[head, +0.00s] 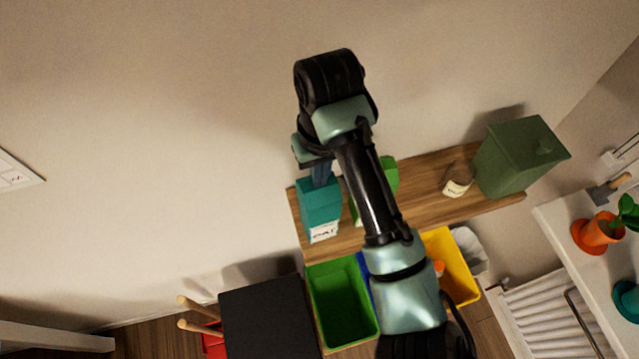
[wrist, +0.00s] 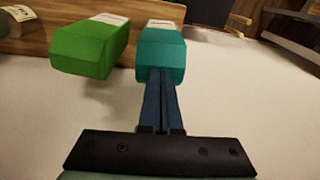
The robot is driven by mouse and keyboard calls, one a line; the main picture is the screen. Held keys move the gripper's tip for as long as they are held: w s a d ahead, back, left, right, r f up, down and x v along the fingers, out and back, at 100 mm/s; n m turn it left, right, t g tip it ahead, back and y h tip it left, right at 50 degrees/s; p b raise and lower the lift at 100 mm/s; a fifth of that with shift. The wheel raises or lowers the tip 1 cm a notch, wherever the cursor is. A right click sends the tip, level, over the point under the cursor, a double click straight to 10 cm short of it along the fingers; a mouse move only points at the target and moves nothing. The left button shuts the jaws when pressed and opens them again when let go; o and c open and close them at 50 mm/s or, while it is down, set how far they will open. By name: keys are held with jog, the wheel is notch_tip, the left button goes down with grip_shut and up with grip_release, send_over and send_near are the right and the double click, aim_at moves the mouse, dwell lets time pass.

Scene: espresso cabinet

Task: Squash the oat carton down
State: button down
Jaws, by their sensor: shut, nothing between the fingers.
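The oat carton (head: 320,208) is teal with a white label, partly readable as "OAT". It stands upright at the left end of the wooden shelf. In the wrist view its teal body (wrist: 163,50) is straight ahead of the fingers. My gripper (head: 321,178) is shut and empty, with its blue fingers directly over the carton's top. In the wrist view the fingertips (wrist: 161,72) meet the carton's near face in the picture; I cannot tell whether they press on it. The carton looks full height.
A green carton (wrist: 92,47) stands beside the oat carton, partly hidden by my arm in the head view. A jar (head: 457,182) and a dark green bin (head: 518,156) stand farther right on the shelf (head: 425,180). Green (head: 342,305) and yellow (head: 453,265) open bins sit below.

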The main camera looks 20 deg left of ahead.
aim_at(325, 209)
notch_tip(325, 209, down, 9)
jog(key=b, duration=0.5)
jog(key=shift+f, duration=0.15)
jog(key=shift+r, duration=0.35)
jog(key=shift+s+d+r+p, duration=0.3)
jog(key=shift+s+d+p, duration=0.15)
jog(key=shift+s+p, duration=0.1)
jog(key=shift+s+d+r+p, duration=0.25)
jog(key=shift+s+d+p, duration=0.15)
jog(key=shift+s, duration=0.15)
jog(key=shift+s+d, duration=0.1)
jog(key=shift+s, duration=0.05)
